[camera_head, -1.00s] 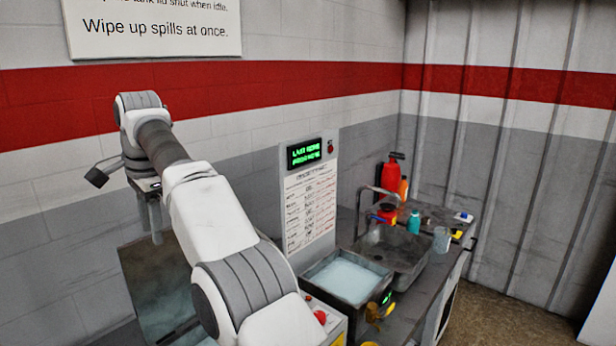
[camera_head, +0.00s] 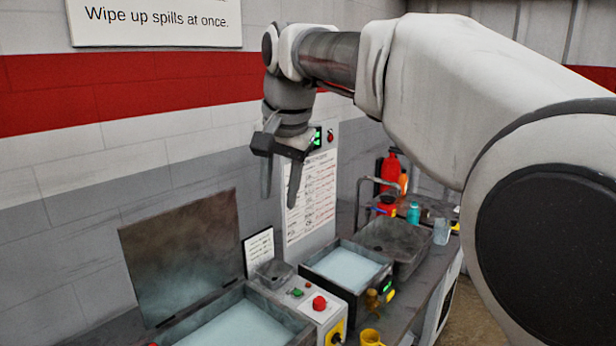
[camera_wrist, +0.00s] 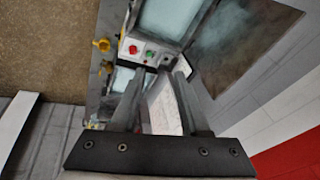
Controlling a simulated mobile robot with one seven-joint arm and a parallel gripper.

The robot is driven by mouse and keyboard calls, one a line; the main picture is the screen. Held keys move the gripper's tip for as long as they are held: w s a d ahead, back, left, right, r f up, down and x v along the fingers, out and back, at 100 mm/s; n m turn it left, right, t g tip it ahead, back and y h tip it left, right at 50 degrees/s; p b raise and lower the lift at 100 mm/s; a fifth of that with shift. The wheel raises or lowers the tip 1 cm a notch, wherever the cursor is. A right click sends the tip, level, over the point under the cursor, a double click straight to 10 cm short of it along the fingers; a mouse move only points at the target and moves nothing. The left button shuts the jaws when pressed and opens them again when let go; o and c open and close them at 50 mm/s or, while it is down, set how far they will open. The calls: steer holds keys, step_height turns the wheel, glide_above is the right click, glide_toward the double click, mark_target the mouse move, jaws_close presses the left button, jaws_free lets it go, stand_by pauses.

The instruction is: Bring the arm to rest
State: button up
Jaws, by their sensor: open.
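My gripper (camera_head: 279,172) hangs above the bench in the head view, pointing down with its two fingers apart and nothing between them. In the wrist view my gripper (camera_wrist: 152,95) also shows open and empty. Below it are a tank with a raised lid (camera_head: 187,260) and a control box (camera_head: 318,308) with a red button. My arm stretches across the right of the head view and hides part of the wall and bench behind it.
A second liquid-filled tank (camera_head: 347,268), a sink (camera_head: 392,250), a red bottle (camera_head: 390,168) and a teal bottle (camera_head: 413,213) stand along the bench. A panel with a paper sheet (camera_head: 312,196) rises behind. A yellow cup (camera_head: 370,338) is at the front. The air left of my gripper is clear.

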steer(key=s+d+f+n+t+b, duration=0.1)
steer(key=s+d+f, duration=0.2)
steer(key=s+d, duration=0.3)
steer(key=s+d+f+n+b, duration=0.1)
steer(key=s+d+f, duration=0.3)
steer(key=s+d, duration=0.25)
steer(key=s+d+f+n, duration=0.1)
steer(key=s+d+f, duration=0.2)
steer(key=s+f, duration=0.2)
steer(key=s+d+f+n+t+h+b, duration=0.1)
steer(key=s+d+f, duration=0.2)
steer(key=s+f, duration=0.2)
steer(key=shift+f+b, duration=0.3)
steer(key=shift+f, duration=0.45)
steer(key=shift+s+a, duration=0.1)
